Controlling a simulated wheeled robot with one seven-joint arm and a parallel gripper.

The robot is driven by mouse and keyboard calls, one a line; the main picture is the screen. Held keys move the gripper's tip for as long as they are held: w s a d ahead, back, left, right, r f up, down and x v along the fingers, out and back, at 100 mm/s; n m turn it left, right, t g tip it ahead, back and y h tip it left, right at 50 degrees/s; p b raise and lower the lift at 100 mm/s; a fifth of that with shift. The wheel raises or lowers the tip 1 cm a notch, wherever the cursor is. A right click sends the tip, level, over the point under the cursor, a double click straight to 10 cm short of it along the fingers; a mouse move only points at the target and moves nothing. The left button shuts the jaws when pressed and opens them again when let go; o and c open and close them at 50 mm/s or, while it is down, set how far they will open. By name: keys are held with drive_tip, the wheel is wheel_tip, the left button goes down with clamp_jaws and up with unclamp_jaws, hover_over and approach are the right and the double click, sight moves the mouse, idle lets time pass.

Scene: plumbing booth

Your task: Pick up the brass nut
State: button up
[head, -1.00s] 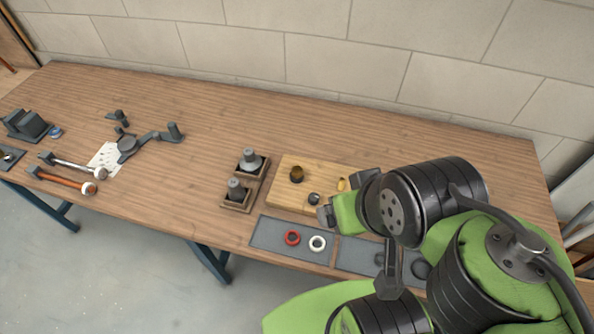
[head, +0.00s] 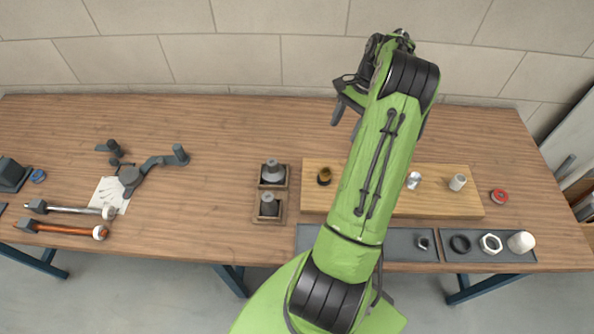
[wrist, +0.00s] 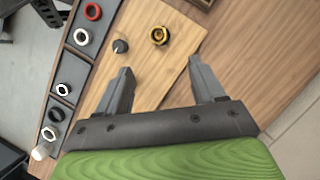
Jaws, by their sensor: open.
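The brass nut (head: 324,176) stands near the left end of the wooden board (head: 445,208) in the head view. In the wrist view the brass nut (wrist: 159,35) is a golden ring with a dark hole, beyond my fingertips and roughly between their lines. My gripper (wrist: 160,68) is open and empty, with a finger on each side. In the head view my gripper (head: 347,113) is above the back of the table, behind and to the right of the nut. My arm hides the middle of the board.
A dark pointed fitting (wrist: 120,46) stands beside the nut. Two small wooden holders (head: 283,208) with grey fittings are left of the board. Grey trays (head: 402,255) with rings and a white cylinder (head: 521,242) lie in front. A red ring (head: 499,196) is at the right.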

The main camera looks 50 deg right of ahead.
sight(326, 173)
drive_tip(key=x, duration=1.5)
drive_tip(key=shift+s+f, duration=0.3)
drive_tip(key=shift+r, duration=0.1)
drive_tip(key=c, duration=1.1)
